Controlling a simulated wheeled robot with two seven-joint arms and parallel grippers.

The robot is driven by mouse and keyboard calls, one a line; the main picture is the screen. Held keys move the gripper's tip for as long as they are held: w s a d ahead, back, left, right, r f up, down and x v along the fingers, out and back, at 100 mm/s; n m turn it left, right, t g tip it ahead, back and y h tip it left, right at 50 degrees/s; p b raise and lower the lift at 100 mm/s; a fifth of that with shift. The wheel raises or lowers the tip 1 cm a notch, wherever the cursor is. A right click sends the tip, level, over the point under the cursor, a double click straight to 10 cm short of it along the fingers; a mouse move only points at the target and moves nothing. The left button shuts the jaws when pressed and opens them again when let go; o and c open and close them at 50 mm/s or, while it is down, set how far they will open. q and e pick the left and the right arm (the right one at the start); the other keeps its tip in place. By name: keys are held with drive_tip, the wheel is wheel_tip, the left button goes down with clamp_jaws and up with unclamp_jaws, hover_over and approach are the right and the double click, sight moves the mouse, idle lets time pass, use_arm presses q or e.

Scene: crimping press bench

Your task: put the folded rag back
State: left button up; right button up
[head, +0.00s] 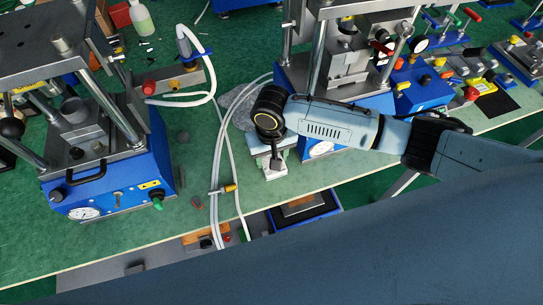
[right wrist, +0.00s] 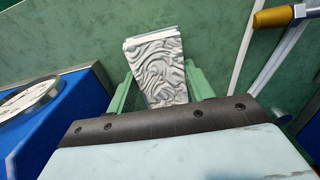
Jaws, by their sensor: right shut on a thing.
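The folded rag (right wrist: 158,62) is a grey-white bundle with a dark wavy pattern and a pale edge at its far end. In the right wrist view it sits between the two green fingers of my right gripper (right wrist: 160,92), which is shut on it. In the head view my right gripper (head: 273,172) points down near the front edge of the bench, between the left press and the middle press. The rag is mostly hidden there by the gripper and wrist. I cannot tell whether it touches the bench. My left gripper is not in view.
A blue-based press (head: 110,185) stands left and another press (head: 345,75) stands close behind my right arm. White hoses (head: 218,150) with a brass fitting (head: 229,188) run left of the gripper. A grey mottled patch (head: 238,103) lies behind it. Bare green bench (head: 185,215) shows at left.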

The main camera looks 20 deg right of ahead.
drive_tip(key=shift+f, duration=0.1)
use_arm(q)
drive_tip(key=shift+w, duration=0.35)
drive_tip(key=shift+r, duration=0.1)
use_arm(e)
drive_tip(key=shift+f, duration=0.1)
drive_tip(key=o, duration=0.9)
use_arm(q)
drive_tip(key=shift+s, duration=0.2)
use_arm(e)
drive_tip(key=shift+w, duration=0.1)
use_arm(q)
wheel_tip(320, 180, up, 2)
drive_tip(key=p, duration=0.2)
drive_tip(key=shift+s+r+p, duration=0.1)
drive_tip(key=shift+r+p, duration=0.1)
drive_tip(key=shift+p, duration=0.1)
use_arm(e)
wheel_tip(320, 180, up, 12)
drive_tip(key=shift+r, duration=0.15)
